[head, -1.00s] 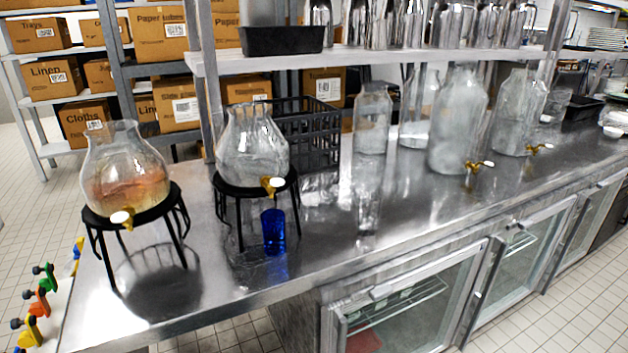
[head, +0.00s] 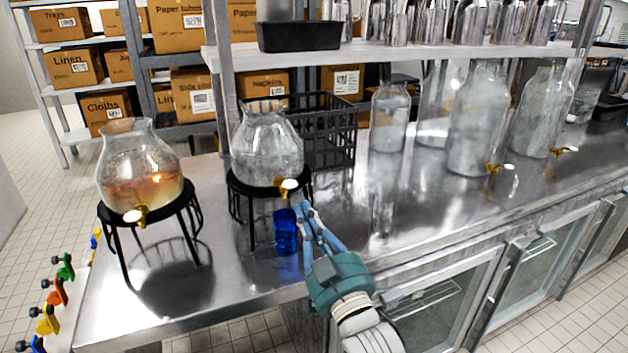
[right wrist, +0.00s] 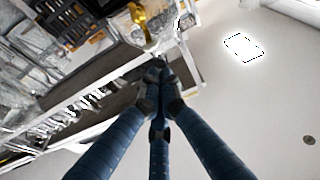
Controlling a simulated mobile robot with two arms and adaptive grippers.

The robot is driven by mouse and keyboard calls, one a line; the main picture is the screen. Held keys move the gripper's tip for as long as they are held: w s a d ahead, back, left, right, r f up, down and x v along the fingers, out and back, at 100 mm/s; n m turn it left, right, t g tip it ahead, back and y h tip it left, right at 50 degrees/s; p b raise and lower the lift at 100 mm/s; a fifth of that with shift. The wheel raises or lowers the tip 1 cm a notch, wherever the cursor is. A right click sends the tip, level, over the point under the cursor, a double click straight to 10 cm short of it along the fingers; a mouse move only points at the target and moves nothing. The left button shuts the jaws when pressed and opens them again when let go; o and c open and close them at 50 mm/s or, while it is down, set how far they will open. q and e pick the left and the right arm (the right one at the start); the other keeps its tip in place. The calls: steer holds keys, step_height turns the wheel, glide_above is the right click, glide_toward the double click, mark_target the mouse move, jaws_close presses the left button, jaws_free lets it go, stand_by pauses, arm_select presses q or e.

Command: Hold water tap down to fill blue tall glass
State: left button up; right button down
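The blue tall glass (head: 285,233) stands upright on the steel counter in the head view. It is below the brass tap (head: 286,188) of a clear glass dispenser (head: 266,150) on a black stand. My right gripper (head: 301,207) is in front of the glass, its blue fingers pointing up at the tap, a little below and right of it. In the right wrist view the fingertips of my right gripper (right wrist: 159,76) come together with nothing seen between them. Whether they touch the tap or glass, I cannot tell. My left gripper is not in view.
A second dispenser (head: 141,180) with amber liquid stands on the left. A black crate (head: 325,135) is behind. Several large jars and two more taps are at right. A shelf (head: 400,53) runs above. The counter's front left (head: 165,300) is clear.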

steer(key=r, duration=0.3)
steer(key=shift+s+d+r+t, duration=0.1)
steer(key=shift+s+d+t, duration=0.1)
steer(key=shift+s+t, duration=0.2)
steer(key=shift+w, duration=0.1)
step_height(320, 180, up, 4)
steer(key=f+p, duration=0.1)
steer(key=p, duration=0.2)
glide_above(287, 186)
steer(key=s, duration=0.1)
steer(key=shift+s+d+f+p, duration=0.15)
steer(key=shift+d+f, duration=0.1)
steer(key=shift+f, duration=0.75)
steer(key=shift+d+f+p, duration=0.15)
steer(key=shift+d+f, duration=0.05)
steer(key=shift+f, duration=0.75)
